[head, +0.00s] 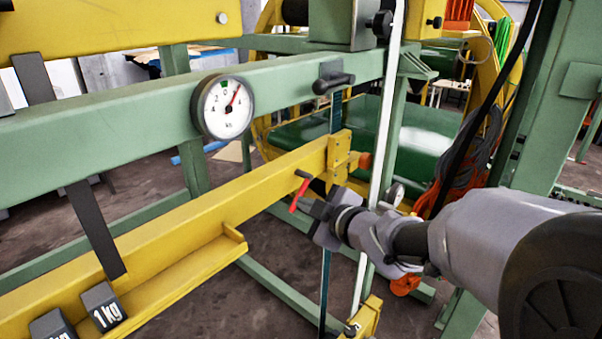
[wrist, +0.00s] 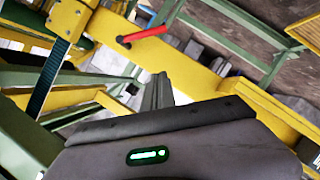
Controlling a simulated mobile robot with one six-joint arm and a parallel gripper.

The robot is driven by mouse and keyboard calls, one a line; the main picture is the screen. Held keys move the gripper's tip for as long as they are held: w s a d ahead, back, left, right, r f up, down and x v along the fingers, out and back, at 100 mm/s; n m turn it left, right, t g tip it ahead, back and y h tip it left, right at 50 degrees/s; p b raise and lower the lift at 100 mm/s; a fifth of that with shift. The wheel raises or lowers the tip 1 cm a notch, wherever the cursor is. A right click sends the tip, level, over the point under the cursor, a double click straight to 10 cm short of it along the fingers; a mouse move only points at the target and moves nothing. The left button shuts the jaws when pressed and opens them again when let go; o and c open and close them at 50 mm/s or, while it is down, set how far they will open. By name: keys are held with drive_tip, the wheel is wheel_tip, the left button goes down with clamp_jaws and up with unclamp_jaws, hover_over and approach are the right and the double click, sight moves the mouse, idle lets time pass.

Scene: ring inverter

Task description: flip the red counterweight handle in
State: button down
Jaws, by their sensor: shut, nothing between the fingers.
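The red counterweight handle (head: 299,196) hangs from a dark pivot on the yellow beam (head: 215,212) in the head view, slanting down to the left. In the wrist view the red handle (wrist: 143,34) sticks out sideways from its dark pivot, above the fingers in the picture. My gripper (head: 310,206) is just right of the handle in the head view. In the wrist view my gripper (wrist: 158,90) shows its fingers together and empty, with a visible gap in the picture between them and the handle. Contact with the handle is not visible.
A green rail (head: 290,88) with a round dial (head: 222,107) crosses above the beam. Dark weights, one marked 1 kg (head: 103,306), sit on the lower yellow ledge at left. A white vertical strip (head: 388,110) and an orange knob (head: 365,161) are close to my arm.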

drive_tip(key=shift+w+f, duration=0.2)
drive_tip(key=shift+w, duration=0.05)
drive_tip(key=w+a+f+b, duration=0.1)
drive_tip(key=w+a+f, duration=0.2)
drive_tip(key=w, duration=0.6)
wheel_tip(320, 180, down, 3)
drive_tip(key=shift+w+r, duration=0.15)
drive_tip(key=shift+w, duration=0.05)
drive_tip(key=shift+d+b, duration=0.1)
drive_tip(key=shift+b, duration=0.2)
